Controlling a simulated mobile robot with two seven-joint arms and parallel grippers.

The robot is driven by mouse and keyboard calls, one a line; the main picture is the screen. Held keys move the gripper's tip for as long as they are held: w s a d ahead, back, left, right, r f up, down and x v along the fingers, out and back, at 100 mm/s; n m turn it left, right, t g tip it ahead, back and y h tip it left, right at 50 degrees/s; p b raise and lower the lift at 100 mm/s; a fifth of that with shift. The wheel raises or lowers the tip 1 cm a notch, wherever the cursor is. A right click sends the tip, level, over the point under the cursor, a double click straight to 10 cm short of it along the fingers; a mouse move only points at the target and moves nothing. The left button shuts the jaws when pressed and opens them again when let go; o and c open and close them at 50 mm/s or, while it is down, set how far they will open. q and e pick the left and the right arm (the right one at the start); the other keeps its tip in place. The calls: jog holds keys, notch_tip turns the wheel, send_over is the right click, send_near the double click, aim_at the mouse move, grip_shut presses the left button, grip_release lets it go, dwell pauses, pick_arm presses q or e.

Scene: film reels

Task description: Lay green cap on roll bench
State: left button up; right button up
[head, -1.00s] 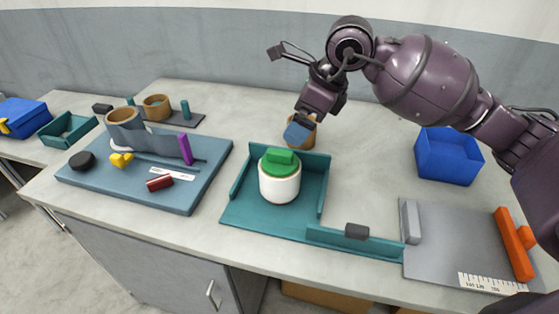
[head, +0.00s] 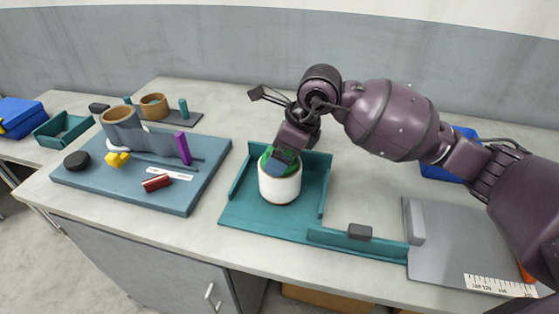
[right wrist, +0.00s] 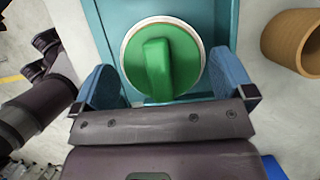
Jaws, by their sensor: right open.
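The green cap (head: 266,155) with its raised bar sits on a white round canister (head: 280,187), which stands in a teal tray (head: 245,220). In the right wrist view the cap (right wrist: 185,62) lies between my open fingers, its bar pointing towards the palm. My right gripper (head: 277,166) is right at the canister's top and partly hides the cap in the head view; its blue fingers (right wrist: 166,78) are apart and hold nothing. A blue-grey board (head: 105,190), which may be the roll bench, lies at the left. My left gripper is out of view.
The board carries a tan roll (head: 118,115), a purple peg (head: 183,148), a yellow piece (head: 117,159), a red piece (head: 156,183) and a black disc (head: 77,160). A grey plate (head: 450,245) lies at the right. A tan ring (right wrist: 293,40) stands near the tray.

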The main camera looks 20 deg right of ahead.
jog(key=shift+w+a+f, duration=0.1)
jog(key=shift+a+f, duration=0.05)
jog(key=shift+f, duration=0.3)
jog(key=shift+r, duration=0.1)
jog(key=c, duration=0.8)
